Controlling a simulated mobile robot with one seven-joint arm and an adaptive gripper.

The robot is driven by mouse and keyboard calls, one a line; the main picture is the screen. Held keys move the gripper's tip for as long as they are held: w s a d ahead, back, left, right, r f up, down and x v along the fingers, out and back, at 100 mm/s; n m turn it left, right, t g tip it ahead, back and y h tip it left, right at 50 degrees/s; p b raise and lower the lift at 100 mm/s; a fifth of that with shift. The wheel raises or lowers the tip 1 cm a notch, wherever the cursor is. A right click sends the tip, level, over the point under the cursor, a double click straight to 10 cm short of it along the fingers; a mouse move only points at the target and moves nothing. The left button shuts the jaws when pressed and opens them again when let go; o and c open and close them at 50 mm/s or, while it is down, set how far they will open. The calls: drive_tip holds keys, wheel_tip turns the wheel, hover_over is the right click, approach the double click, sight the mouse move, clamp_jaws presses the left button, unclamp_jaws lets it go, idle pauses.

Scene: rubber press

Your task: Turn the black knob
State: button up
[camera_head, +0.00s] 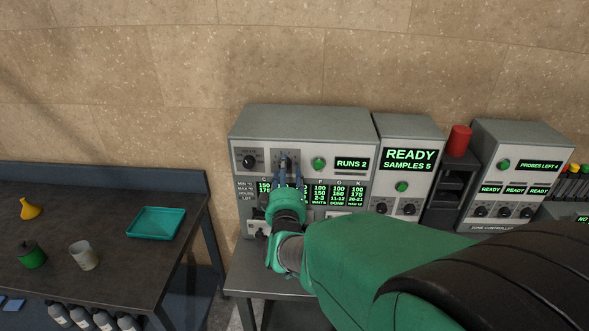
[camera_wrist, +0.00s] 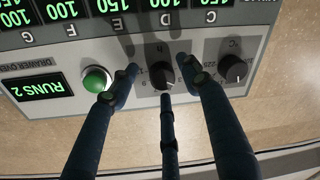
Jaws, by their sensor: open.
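In the wrist view, which is upside down, a black knob (camera_wrist: 161,76) with a light pointer mark sits on the grey panel between my fingertips. A second black knob (camera_wrist: 234,68) is to its right. In the head view the middle knob (camera_head: 288,163) shows just above my fingertips, and the other knob (camera_head: 249,160) is to its left. My gripper (camera_head: 289,178) has three dark blue fingers. It is open around the middle knob in the wrist view (camera_wrist: 160,80), with gaps between fingers and knob. I cannot tell whether any finger touches the panel.
A green button (camera_wrist: 96,78) and the RUNS 2 display (camera_head: 352,164) are beside the middle knob. A READY machine (camera_head: 405,135) and a red cylinder (camera_head: 459,140) stand to the right. At left, a dark table (camera_head: 120,250) holds a teal tray (camera_head: 156,223) and small vessels.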

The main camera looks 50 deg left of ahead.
drive_tip(key=v, duration=1.1)
drive_tip(key=shift+d, duration=0.2)
drive_tip(key=shift+f, duration=0.1)
drive_tip(key=c, duration=1)
clamp_jaws()
drive_tip(key=w+d+m+p, duration=0.1)
drive_tip(key=d+m, duration=0.3)
drive_tip(key=m, duration=0.9)
drive_tip(key=w+d+m+t+h+p, duration=0.1)
drive_tip(key=d+m, duration=0.3)
drive_tip(key=m, duration=0.9)
drive_tip(key=shift+w+m+p, duration=0.4)
drive_tip(key=shift+w+p, duration=0.35)
drive_tip(key=shift+w, duration=0.05)
